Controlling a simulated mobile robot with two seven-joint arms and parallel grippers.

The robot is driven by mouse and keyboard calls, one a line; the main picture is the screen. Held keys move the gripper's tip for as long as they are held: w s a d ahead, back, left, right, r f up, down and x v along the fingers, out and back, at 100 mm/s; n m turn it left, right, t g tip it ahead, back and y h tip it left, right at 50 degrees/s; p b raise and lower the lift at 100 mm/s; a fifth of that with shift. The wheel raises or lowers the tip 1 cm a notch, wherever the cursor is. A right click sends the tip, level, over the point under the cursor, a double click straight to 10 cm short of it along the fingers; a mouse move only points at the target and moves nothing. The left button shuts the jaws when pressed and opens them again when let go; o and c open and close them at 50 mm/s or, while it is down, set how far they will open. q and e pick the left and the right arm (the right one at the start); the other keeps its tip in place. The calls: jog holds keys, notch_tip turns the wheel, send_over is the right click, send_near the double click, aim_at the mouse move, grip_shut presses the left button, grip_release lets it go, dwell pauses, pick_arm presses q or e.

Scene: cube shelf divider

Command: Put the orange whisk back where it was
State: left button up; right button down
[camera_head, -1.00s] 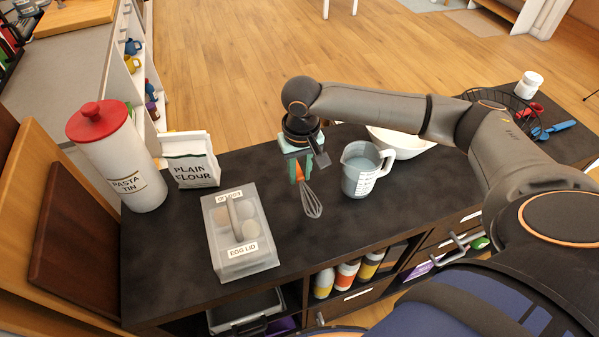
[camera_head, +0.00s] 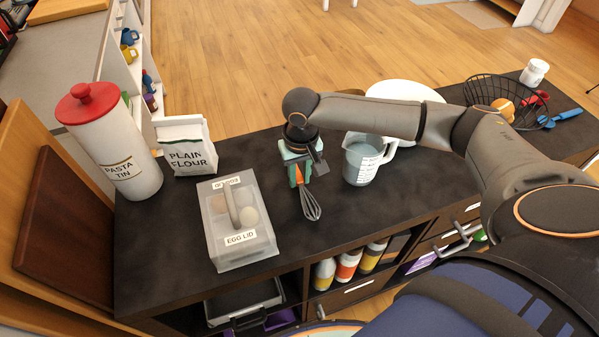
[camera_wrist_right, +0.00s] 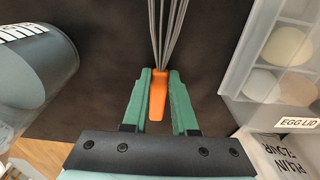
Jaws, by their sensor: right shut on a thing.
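The orange whisk (camera_head: 311,206) has an orange handle and grey wires. It is tilted, wires towards the front of the dark counter (camera_head: 345,221), between the egg box and the jug. My right gripper (camera_head: 299,182) is shut on its handle. The right wrist view shows the orange handle (camera_wrist_right: 157,95) between the green fingers (camera_wrist_right: 156,103), wires pointing away. I cannot tell whether the wires touch the counter. My left gripper is not in view.
The egg box (camera_head: 238,224) with a clear lid stands left of the whisk. The measuring jug (camera_head: 362,161) stands to its right. A flour bag (camera_head: 187,147) and the pasta tin (camera_head: 110,145) are further left. A white bowl (camera_head: 405,90) and wire basket (camera_head: 482,92) stand right.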

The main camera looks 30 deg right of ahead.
aim_at(300, 181)
jog(key=shift+f, duration=0.25)
jog(key=c, duration=1.1)
grip_release()
jog(key=shift+o, duration=0.2)
jog(key=o, duration=0.6)
jog(key=shift+c, duration=0.2)
jog(key=shift+r, duration=0.15)
jog(key=shift+s+r, duration=0.2)
jog(key=shift+r, duration=3.45)
